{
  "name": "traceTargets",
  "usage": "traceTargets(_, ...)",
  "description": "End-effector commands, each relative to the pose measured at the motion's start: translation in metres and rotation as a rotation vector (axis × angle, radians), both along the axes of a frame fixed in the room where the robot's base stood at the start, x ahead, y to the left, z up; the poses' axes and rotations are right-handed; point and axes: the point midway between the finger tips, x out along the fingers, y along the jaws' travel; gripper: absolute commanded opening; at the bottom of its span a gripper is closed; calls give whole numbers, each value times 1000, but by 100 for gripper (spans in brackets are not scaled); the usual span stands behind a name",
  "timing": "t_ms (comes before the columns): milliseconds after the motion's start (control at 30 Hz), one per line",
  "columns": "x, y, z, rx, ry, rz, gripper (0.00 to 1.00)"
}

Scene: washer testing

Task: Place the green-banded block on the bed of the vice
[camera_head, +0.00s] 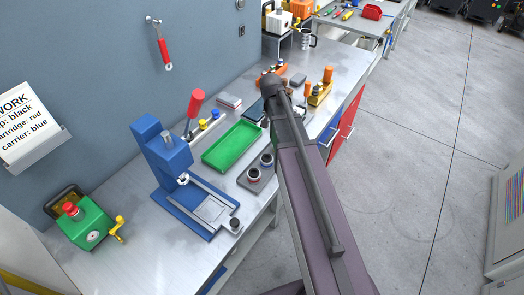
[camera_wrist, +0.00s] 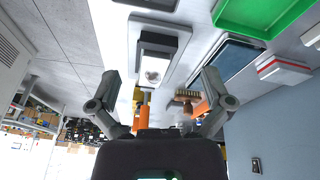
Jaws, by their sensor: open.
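I cannot make out a green-banded block in either view. No vice can be named with certainty; part of the bench is hidden behind my arm in the head view. My gripper (camera_wrist: 160,95) is open, its two fingers wide apart with nothing held. In the wrist view, a dark block with a pale face (camera_wrist: 156,60) on a grey plate lies beyond the fingertips; I see no green band on it. A pale block with a red band (camera_wrist: 283,70) is to the right, outside the fingers.
A blue press (camera_head: 165,155) with a red handle and a green tray (camera_head: 233,146) stand on the bench (camera_head: 140,205). A grey holder with two round cups (camera_head: 253,177) is beside the tray. A green box (camera_head: 85,225) is at the lower left. A rack (camera_head: 320,94) holds orange-handled tools.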

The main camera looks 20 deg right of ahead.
Motion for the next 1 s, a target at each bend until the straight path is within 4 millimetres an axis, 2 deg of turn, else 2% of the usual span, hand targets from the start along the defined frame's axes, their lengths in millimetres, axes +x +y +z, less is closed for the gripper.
traceTargets(33, -29, 20, -2, 15, 32, 71, 100)
traceTargets(200, -99, 75, -6, 71, 141, 337, 100)
traceTargets(300, -134, 99, -7, 103, 191, 476, 100)
traceTargets(400, -157, 116, -7, 128, 224, 577, 100)
traceTargets(567, -171, 125, -7, 146, 246, 648, 100)
traceTargets(1000, -169, 125, -7, 146, 246, 649, 100)
